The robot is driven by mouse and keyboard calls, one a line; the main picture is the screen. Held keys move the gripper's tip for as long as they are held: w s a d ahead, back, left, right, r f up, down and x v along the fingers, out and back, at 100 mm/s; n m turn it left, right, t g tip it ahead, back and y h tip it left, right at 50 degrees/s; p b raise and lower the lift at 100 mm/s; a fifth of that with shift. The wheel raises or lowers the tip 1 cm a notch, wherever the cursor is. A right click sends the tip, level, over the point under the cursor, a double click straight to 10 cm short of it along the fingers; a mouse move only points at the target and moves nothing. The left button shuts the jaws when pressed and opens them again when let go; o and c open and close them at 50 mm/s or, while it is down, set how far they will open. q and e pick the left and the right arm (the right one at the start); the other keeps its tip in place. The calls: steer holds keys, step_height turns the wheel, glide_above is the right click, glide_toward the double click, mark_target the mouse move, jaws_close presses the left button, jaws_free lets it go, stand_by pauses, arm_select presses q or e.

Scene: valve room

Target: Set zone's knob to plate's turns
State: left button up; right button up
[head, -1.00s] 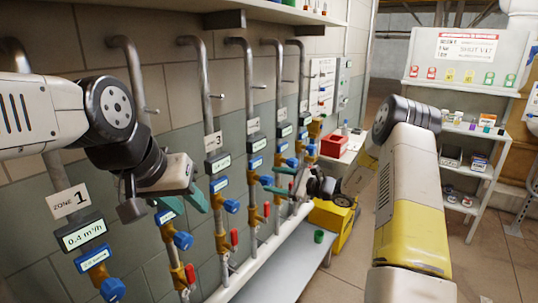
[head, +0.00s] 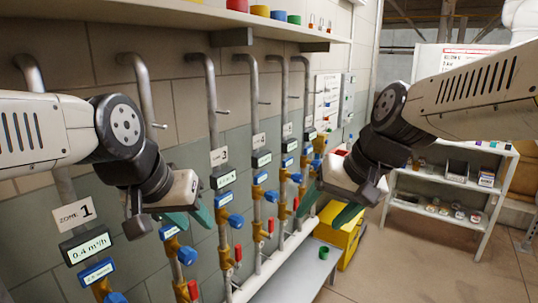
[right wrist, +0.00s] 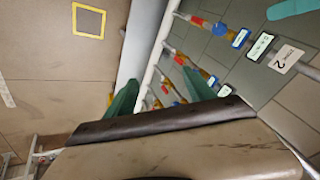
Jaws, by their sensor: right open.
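A row of vertical pipes runs along the wall, each with a blue knob, a display and a small blue-framed plate. The nearest pipe has the zone 1 sign (head: 74,214), a display (head: 86,244) reading 0.4 m³/h, a blue-framed plate (head: 97,271) too small to read surely, and a blue knob (head: 115,297). More blue knobs (head: 187,255) follow at the second and third (head: 235,220) pipes. A zone 2 sign (right wrist: 287,58) shows in the right wrist view. My left gripper (head: 188,218) is open before the second pipe, touching nothing visible. My right gripper (head: 328,208) is open, empty, right of the pipes.
A white shelf (head: 440,205) with small items stands at the right. A wall shelf (head: 150,14) hangs above. The floor at right is clear.

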steer(key=s+d, duration=0.1)
steer(key=s+d+n+t+h, duration=0.1)
steer(key=s+d+t, duration=0.1)
steer(key=shift+s+d+r+h, duration=0.1)
steer(key=shift+d+r+h, duration=0.25)
steer(key=shift+h, duration=0.05)
